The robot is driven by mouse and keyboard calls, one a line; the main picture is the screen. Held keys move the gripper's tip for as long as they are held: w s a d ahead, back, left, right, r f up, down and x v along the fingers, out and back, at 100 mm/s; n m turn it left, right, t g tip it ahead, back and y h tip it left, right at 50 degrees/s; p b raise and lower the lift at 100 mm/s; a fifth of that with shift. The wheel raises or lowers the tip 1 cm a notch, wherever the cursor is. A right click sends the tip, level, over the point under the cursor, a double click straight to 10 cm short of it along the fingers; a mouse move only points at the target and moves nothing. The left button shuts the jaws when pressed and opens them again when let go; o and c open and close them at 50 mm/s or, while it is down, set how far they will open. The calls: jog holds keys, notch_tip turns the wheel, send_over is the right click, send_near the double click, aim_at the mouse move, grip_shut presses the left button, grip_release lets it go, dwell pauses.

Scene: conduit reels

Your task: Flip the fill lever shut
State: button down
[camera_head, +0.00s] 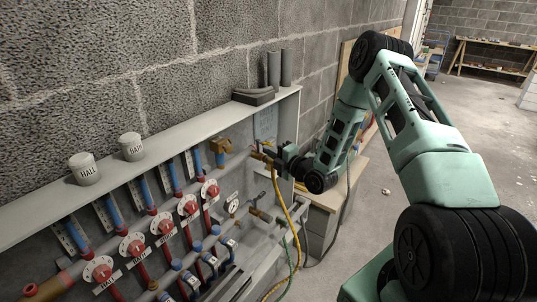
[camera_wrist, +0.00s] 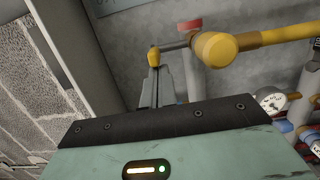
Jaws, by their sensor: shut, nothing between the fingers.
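The fill lever (camera_wrist: 172,46) shows in the wrist view as a thin grey bar with a yellow tip (camera_wrist: 154,57). It runs sideways from a valve beside the thick yellow hose end (camera_wrist: 240,42). My gripper (camera_wrist: 155,74) is shut and empty, its narrow fingertips at or just short of the yellow tip; I cannot tell whether they touch. In the head view my gripper (camera_head: 276,155) is at the right end of the manifold cabinet, beside the top of the yellow hose (camera_head: 294,212). The lever is too small there to make out clearly.
The grey cabinet (camera_head: 190,122) holds red valves (camera_head: 190,208), blue fittings and a gauge (camera_head: 233,206). Two white cups (camera_head: 85,169) (camera_head: 132,146) and dark pipe pieces (camera_head: 254,96) stand on its top ledge. A green hose (camera_head: 293,248) hangs near the yellow one. Open floor lies right.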

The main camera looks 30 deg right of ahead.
jog(key=shift+d+f+n+y+b, duration=0.1)
jog(key=shift+d+n+y+b, duration=0.25)
jog(key=shift+y+b, duration=0.3)
jog(key=n+y+b, duration=0.1)
jog(key=d+n+g+y+b, duration=0.1)
jog(key=y+b, duration=0.1)
jog(key=n+g+y+b, duration=0.1)
jog(key=shift+w+d+f+b, duration=0.25)
jog(key=shift+d+b, duration=0.15)
jog(key=w+d+n+g+y+b, duration=0.1)
jog(key=y+b, duration=0.1)
jog(key=b, duration=0.1)
jog(key=w+d+n+g+y+b, duration=0.1)
jog(key=n+g+b, duration=0.1)
jog(key=w+d+n+g+y+b, duration=0.1)
jog(key=d+y+b, duration=0.1)
jog(key=b, duration=0.1)
jog(key=shift+w+r+n+g+y+b, duration=0.3)
jog(key=shift+r+n+g+y+b, duration=0.05)
jog(key=shift+g, duration=0.05)
